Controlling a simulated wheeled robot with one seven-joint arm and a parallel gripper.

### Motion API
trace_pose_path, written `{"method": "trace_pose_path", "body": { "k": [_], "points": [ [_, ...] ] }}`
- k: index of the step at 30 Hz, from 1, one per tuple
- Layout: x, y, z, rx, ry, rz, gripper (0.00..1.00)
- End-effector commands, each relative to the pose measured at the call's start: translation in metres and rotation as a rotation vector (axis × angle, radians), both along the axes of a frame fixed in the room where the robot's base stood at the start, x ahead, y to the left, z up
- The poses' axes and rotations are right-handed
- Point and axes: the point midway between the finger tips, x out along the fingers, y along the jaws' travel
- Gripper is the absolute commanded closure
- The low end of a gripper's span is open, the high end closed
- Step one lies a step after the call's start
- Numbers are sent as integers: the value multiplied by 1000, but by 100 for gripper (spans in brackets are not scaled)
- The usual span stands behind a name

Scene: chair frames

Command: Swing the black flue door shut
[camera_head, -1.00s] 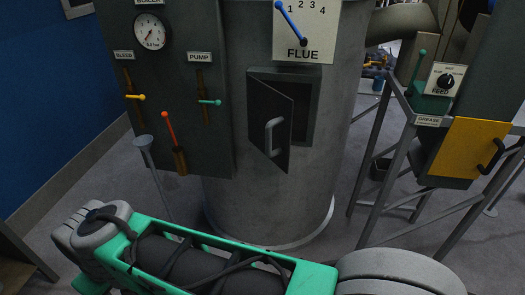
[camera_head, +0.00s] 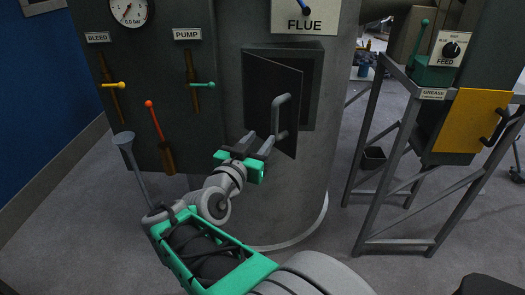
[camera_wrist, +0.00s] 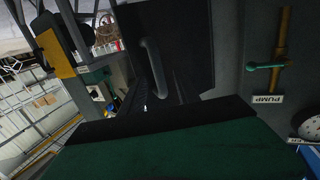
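The black flue door (camera_head: 262,95) stands ajar on the grey boiler drum, hinged at its left edge, with its free right edge swung out towards me. A dark gap shows between it and its frame (camera_head: 308,90). A grey bar handle (camera_head: 279,112) is on its outer face. My gripper (camera_head: 261,137) is in front of the door's lower part, just left of the handle's lower end. Its two fingers look spread apart with nothing between them; I cannot tell whether they touch the door. The wrist view shows the door (camera_wrist: 187,45) and handle (camera_wrist: 152,68) beyond my gripper's body; the fingers are not clear there.
A dark panel left of the door carries the yellow bleed lever (camera_head: 115,85), green pump lever (camera_head: 204,84) and a red-tipped lever (camera_head: 154,122). A metal frame with a yellow hatch (camera_head: 472,120) stands right.

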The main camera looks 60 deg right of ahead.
Motion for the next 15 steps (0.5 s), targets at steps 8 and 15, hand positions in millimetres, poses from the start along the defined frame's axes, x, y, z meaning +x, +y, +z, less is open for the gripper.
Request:
{"method": "trace_pose_path", "body": {
  "k": [8,15],
  "points": [
    [-5,-23,12,-42,-4,-20,62],
    [0,-59,11,-37,-3,-17,62]
  ]
}}
